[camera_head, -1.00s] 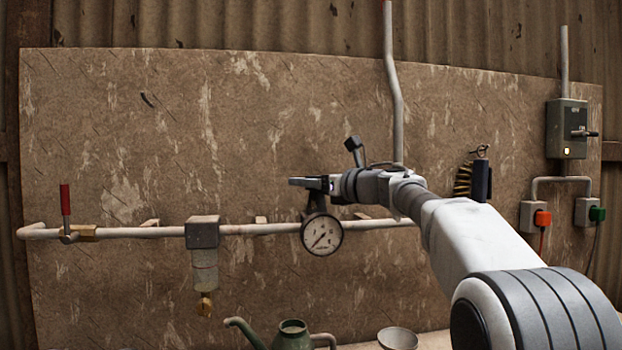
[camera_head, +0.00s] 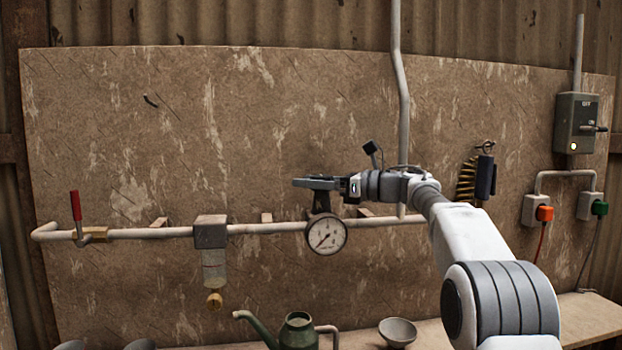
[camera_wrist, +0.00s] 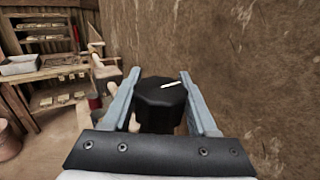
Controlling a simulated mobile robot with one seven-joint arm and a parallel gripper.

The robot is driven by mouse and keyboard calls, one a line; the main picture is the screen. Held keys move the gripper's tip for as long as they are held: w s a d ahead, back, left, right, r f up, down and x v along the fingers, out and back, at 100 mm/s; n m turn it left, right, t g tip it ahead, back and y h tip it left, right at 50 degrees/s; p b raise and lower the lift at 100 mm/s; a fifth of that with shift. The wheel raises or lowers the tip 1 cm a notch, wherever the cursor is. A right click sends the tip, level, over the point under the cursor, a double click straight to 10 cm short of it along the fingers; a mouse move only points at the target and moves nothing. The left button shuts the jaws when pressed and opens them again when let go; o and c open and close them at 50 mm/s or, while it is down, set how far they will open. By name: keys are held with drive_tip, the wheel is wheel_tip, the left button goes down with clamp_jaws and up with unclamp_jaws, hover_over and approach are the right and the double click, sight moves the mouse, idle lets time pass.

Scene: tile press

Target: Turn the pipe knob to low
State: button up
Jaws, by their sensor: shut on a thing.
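The pipe knob (camera_wrist: 160,98) is a black, many-sided cap with a white mark line. In the wrist view the line runs nearly sideways, its right end slightly higher. My gripper (camera_wrist: 160,73) has a finger on each side of the knob and is shut on it. In the head view my gripper (camera_head: 316,183) reaches in from the right, level, above the round white gauge (camera_head: 326,236) on the wall pipe (camera_head: 150,234). The gauge needle points to the lower left. The knob is mostly hidden there by the gripper, and no setting labels are readable.
A red-handled lever (camera_head: 76,206) and a filter bowl (camera_head: 213,265) are on the pipe to the left. A brush (camera_head: 467,181) hangs behind my arm. A green watering can (camera_head: 298,332) and a bowl (camera_head: 398,332) stand below. A switch box (camera_head: 577,122) is at the right.

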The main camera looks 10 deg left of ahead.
drive_tip(key=o, duration=1.1)
drive_tip(key=v, duration=1.7)
drive_tip(key=shift+d+b, duration=0.15)
drive_tip(key=shift+b, duration=0.3)
drive_tip(key=shift+r, duration=0.1)
